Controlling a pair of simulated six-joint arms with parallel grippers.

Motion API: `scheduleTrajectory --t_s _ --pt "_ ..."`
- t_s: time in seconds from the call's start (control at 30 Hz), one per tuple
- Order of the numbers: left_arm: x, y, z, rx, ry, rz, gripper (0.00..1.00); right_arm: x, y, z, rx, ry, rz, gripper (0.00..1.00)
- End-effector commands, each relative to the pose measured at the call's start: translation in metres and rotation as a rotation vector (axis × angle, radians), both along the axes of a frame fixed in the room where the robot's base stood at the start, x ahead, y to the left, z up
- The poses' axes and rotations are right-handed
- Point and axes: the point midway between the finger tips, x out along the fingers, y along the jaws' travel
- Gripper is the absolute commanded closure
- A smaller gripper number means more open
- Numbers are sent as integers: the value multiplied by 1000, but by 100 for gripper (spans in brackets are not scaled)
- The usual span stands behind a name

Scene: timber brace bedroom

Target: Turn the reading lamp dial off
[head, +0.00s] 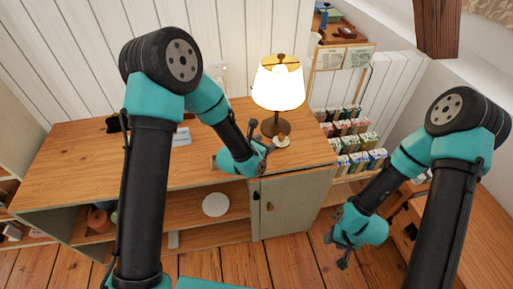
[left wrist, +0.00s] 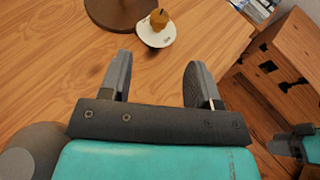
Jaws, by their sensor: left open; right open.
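The reading lamp (head: 278,88) stands lit on the wooden cabinet top, with a glowing shade and a dark round base. Its base (left wrist: 112,12) shows at the top of the left wrist view. The dial, a small white disc with an orange-brown knob, sits in front of the base; it shows in the head view (head: 281,142) and the left wrist view (left wrist: 157,29). My left gripper (head: 265,148) is open and empty, just short of the dial; its spread fingers (left wrist: 158,78) point towards it. My right gripper (head: 336,252) is open and empty, low at the right, away from the cabinet.
The cabinet top (head: 95,165) is mostly clear, with a small sign (head: 182,137) further left. A rack of small colourful packets (head: 350,143) stands right of the cabinet. A timber post (head: 437,28) hangs at the upper right. A wooden unit (left wrist: 290,65) stands at the right.

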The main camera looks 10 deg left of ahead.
Motion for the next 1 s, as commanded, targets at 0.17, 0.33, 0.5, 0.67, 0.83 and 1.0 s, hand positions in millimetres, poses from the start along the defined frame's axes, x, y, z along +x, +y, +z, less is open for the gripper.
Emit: scheduleTrajectory --t_s 0.17,0.33,0.5,0.67,0.83,1.0 --pt "-25 15 12 0 0 0 43 0 0 0 0 0 0 57" --pt "-38 22 18 0 -1 0 43 0 0 0 0 0 0 57" --pt "-40 23 20 0 -1 -1 43 0 0 0 0 0 0 57" --pt "-40 23 19 0 -1 -1 43 0 0 0 0 0 0 57" --pt "-36 24 20 -1 -8 18 43 0 0 0 0 0 0 57" --pt "-16 29 23 -6 -40 125 43 0 0 0 0 0 0 57"
